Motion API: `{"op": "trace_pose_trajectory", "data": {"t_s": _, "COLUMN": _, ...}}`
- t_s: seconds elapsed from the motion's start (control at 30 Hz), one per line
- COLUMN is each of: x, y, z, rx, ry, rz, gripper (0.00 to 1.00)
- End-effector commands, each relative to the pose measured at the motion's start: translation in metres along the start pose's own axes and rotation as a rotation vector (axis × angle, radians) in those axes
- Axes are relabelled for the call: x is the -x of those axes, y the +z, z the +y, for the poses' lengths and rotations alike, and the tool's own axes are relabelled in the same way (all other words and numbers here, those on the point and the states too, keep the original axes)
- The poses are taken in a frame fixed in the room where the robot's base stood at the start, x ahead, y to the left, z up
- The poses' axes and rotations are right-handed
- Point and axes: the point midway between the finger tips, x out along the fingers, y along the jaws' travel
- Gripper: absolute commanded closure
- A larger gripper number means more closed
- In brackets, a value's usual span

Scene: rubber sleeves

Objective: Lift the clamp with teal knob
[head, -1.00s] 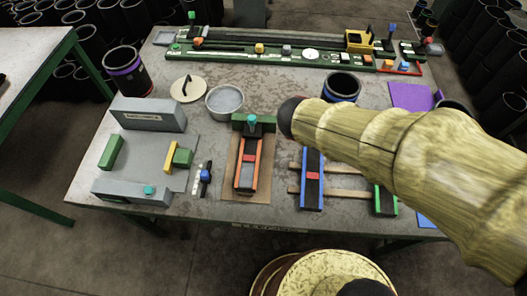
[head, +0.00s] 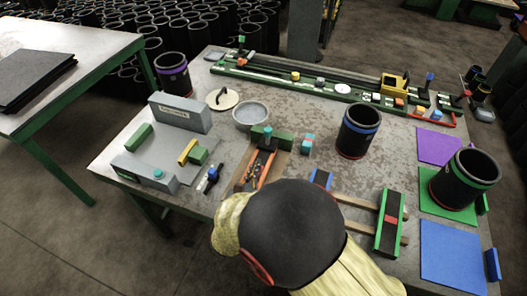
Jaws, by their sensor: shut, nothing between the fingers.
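A clamp with a teal knob (head: 267,132) sits near the middle of the table. Its green block lies across the far end of a dark channel with orange side rails (head: 268,168). The near end of this channel is hidden behind my arm. Another teal knob (head: 158,173) sits on the front grey block of the fixture at the left. My arm's large black joint and yellowish links fill the bottom centre, just in front of the clamp's rail. I cannot make out my gripper or its fingers; the arm appears to hide them.
A black sleeve with a blue band (head: 358,131) stands right of the clamp, beside a small red and teal block (head: 308,143). A grey bowl (head: 250,115) is behind left. A green-railed channel (head: 391,225) and another sleeve (head: 464,180) are at right. A long green fixture (head: 342,88) spans the back.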

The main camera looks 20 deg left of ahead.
Motion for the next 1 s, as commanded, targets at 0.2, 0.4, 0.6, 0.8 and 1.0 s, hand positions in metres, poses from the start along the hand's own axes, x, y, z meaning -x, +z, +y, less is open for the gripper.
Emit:
{"op": "trace_pose_trajectory", "data": {"t_s": 0.2, "x": -0.003, "y": 0.000, "z": -0.001, "rx": -0.002, "ry": -0.002, "rz": 0.001, "gripper": 1.00}}
{"op": "trace_pose_trajectory", "data": {"t_s": 0.4, "x": -0.027, "y": -0.002, "z": -0.002, "rx": -0.002, "ry": -0.005, "rz": 0.001, "gripper": 1.00}}
{"op": "trace_pose_trajectory", "data": {"t_s": 0.6, "x": -0.063, "y": -0.002, "z": -0.002, "rx": -0.004, "ry": -0.006, "rz": 0.001, "gripper": 1.00}}
{"op": "trace_pose_trajectory", "data": {"t_s": 0.8, "x": -0.090, "y": -0.002, "z": -0.002, "rx": -0.003, "ry": -0.004, "rz": 0.001, "gripper": 1.00}}
{"op": "trace_pose_trajectory", "data": {"t_s": 1.0, "x": -0.100, "y": 0.000, "z": -0.002, "rx": -0.002, "ry": -0.003, "rz": 0.001, "gripper": 1.00}}
